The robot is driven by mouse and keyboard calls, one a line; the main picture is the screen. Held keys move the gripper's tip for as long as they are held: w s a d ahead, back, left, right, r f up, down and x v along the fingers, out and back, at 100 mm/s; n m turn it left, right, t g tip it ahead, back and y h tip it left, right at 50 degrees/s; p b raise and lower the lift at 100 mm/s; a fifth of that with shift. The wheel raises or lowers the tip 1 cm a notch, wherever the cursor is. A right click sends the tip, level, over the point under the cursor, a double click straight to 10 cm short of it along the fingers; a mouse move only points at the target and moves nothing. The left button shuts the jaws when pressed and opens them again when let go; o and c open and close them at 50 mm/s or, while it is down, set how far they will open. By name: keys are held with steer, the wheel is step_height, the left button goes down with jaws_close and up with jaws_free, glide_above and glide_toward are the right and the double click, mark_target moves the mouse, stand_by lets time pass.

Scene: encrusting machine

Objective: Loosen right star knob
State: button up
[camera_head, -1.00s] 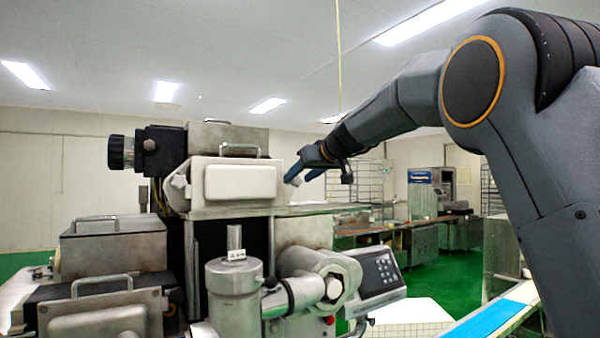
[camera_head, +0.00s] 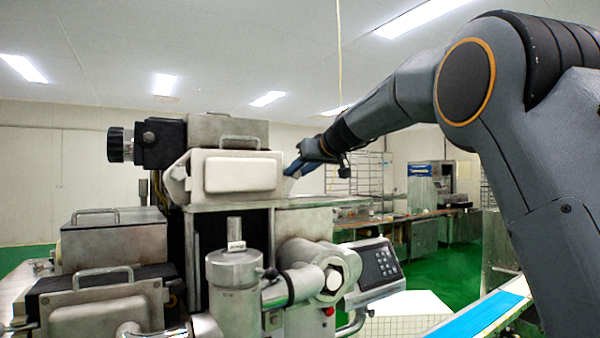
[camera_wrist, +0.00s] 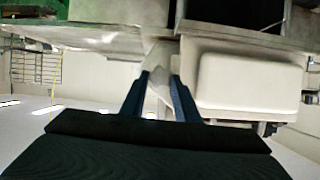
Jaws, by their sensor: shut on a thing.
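My gripper (camera_head: 290,171) is at the right side of the machine's upper housing (camera_head: 228,172), just above the flat top plate. In the wrist view my gripper's two blue fingers (camera_wrist: 160,82) are shut on a pale grey-white piece, which I take to be the right star knob (camera_wrist: 158,92). It sits close beside the white rounded housing cover (camera_wrist: 250,82). The fingers hide much of the knob, and its star shape cannot be made out. In the head view the knob is hidden behind the fingers.
The metal top plate (camera_head: 318,203) lies below my gripper. A control panel (camera_head: 378,265) and a cylindrical metal unit (camera_head: 234,270) stand lower on the machine. A blue-topped conveyor (camera_head: 490,312) is at lower right. The air right of the housing is free, apart from my arm.

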steer(key=b, duration=0.1)
steer(key=m+y+b, duration=0.1)
steer(key=m+b, duration=0.1)
steer(key=b, duration=0.1)
steer(key=shift+w+d+f+g+y, duration=0.2)
steer(key=shift+d+g+y, duration=0.1)
steer(key=shift+g, duration=0.1)
steer(key=m+y+b, duration=0.1)
steer(key=m+b, duration=0.1)
steer(key=m+y+b, duration=0.1)
steer(key=m+b, duration=0.1)
steer(key=shift+w+d+f+g, duration=0.1)
steer(key=shift+w+d+g, duration=0.05)
steer(key=shift+g, duration=0.25)
steer(key=m+y+b, duration=0.1)
steer(key=b, duration=0.1)
steer(key=m+y+b, duration=0.1)
steer(key=m+b, duration=0.1)
steer(key=shift+d+f+m, duration=0.1)
steer(key=shift+f+m, duration=0.1)
steer(key=shift+m, duration=0.1)
steer(key=shift+m+y+b, duration=0.7)
steer(key=shift+m+b, duration=0.5)
steer(key=shift+b, duration=0.25)
steer(key=shift+t, duration=0.3)
steer(key=o, duration=1)
steer(key=shift+o, duration=0.2)
steer(key=shift+f, duration=0.1)
